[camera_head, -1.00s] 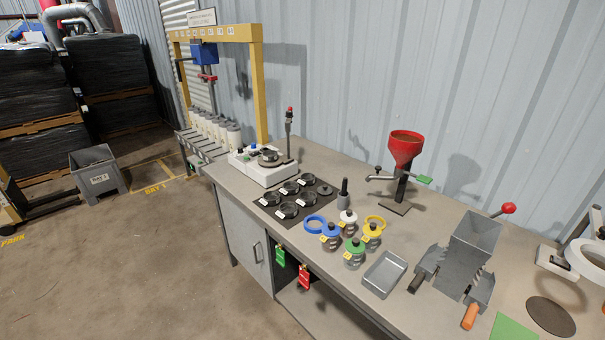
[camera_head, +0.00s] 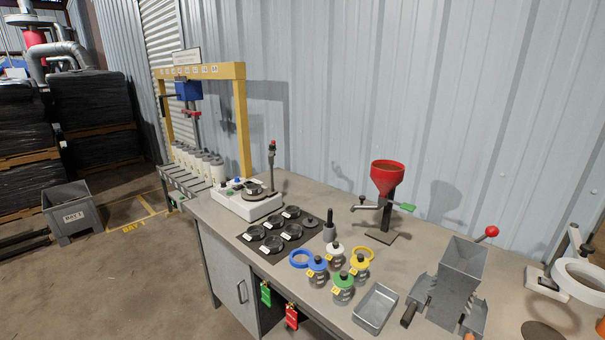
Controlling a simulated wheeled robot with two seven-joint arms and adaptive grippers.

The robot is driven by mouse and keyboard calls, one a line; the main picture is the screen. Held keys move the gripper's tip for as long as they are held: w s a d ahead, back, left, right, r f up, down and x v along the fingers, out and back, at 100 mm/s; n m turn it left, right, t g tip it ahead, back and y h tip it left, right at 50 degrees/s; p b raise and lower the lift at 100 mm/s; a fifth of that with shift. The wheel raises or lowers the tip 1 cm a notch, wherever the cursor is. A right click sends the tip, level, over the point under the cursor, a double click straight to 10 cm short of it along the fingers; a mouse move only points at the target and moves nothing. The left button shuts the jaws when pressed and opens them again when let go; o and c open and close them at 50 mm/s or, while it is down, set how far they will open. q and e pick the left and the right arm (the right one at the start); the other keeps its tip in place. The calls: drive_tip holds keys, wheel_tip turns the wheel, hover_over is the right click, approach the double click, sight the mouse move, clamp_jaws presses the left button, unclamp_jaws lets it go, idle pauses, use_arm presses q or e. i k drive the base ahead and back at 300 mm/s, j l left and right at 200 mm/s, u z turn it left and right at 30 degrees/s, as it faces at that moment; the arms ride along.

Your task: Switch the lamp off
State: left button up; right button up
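A white ring-shaped head on a jointed arm, which looks like the lamp (camera_head: 567,307), stands at the right end of the bench and is cut off by the picture's edge. Its grey arm rises behind the ring. I cannot tell whether it is lit, and no switch on it can be made out. Neither of my grippers is in view.
The grey bench (camera_head: 320,215) holds a red funnel on a stand (camera_head: 387,178), a grey hopper machine with a red-knobbed lever (camera_head: 459,275), a metal tray (camera_head: 375,308), several lidded jars, a black mat with dishes and a white device (camera_head: 245,202). Open floor lies left.

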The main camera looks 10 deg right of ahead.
sight(543, 281)
drive_tip(key=z, duration=1.9)
drive_tip(key=i+j+z, duration=0.1)
drive_tip(key=j+z, duration=0.1)
drive_tip(key=j, duration=0.25)
drive_tip(key=i, duration=0.05)
